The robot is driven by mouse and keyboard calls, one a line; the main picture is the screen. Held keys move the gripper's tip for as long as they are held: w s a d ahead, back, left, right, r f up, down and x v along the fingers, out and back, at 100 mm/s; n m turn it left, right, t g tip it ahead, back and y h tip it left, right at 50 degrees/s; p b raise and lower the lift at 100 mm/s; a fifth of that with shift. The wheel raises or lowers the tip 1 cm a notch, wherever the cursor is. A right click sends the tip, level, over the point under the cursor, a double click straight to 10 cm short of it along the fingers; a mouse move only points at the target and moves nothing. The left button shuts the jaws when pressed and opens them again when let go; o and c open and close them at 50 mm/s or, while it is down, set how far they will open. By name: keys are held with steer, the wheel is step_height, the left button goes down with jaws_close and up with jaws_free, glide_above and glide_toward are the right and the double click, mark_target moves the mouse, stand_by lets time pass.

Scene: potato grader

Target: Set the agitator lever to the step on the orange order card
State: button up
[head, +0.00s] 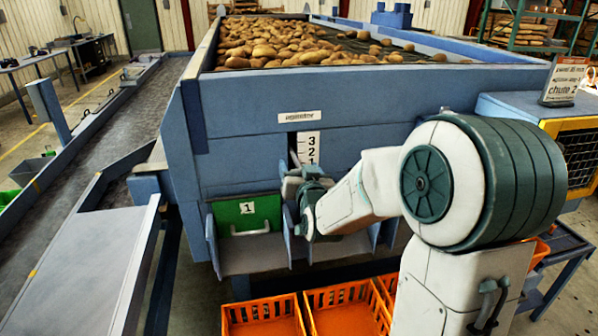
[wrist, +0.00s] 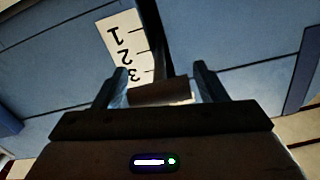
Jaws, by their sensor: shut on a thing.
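The agitator lever shows in the wrist view as a dark shaft with a brown crosswise grip (wrist: 158,93). My gripper (wrist: 161,80) is shut on this grip, a finger at each end. A white scale plate (wrist: 124,36) marked 1, 2, 3 lies just left of the shaft. The grip appears near the 3 end, but the exact step is unclear from this angle. In the head view my gripper (head: 302,182) is at the machine front, just below the scale plate (head: 309,148), hiding the lever's grip. A pale sign card (head: 564,80) at right reads "chute 2"; its smaller lines are blurred.
A green chute gate (head: 247,214) marked 1 is left of my gripper. Orange crates (head: 262,316) stand below. The blue grader (head: 330,95) carries potatoes (head: 265,42). A yellow-framed mesh guard (head: 578,155) is at right; a long conveyor (head: 95,135) runs at left.

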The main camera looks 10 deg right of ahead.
steer(key=r, duration=0.2)
steer(key=r+b, duration=0.1)
steer(key=r, duration=0.1)
steer(key=w+r, duration=0.1)
steer(key=r, duration=0.1)
steer(key=shift+r+b, duration=0.2)
steer(key=shift+b, duration=0.2)
steer(key=o, duration=1.4)
steer(key=shift+w+a, duration=0.1)
steer(key=shift+c, duration=0.2)
steer(key=shift+f, duration=0.15)
steer(key=shift+s+b, duration=0.3)
steer(key=shift+s, duration=0.4)
steer(key=s+b, duration=0.2)
steer(key=s, duration=1)
steer(key=shift+s, duration=0.25)
steer(key=shift+f, duration=0.1)
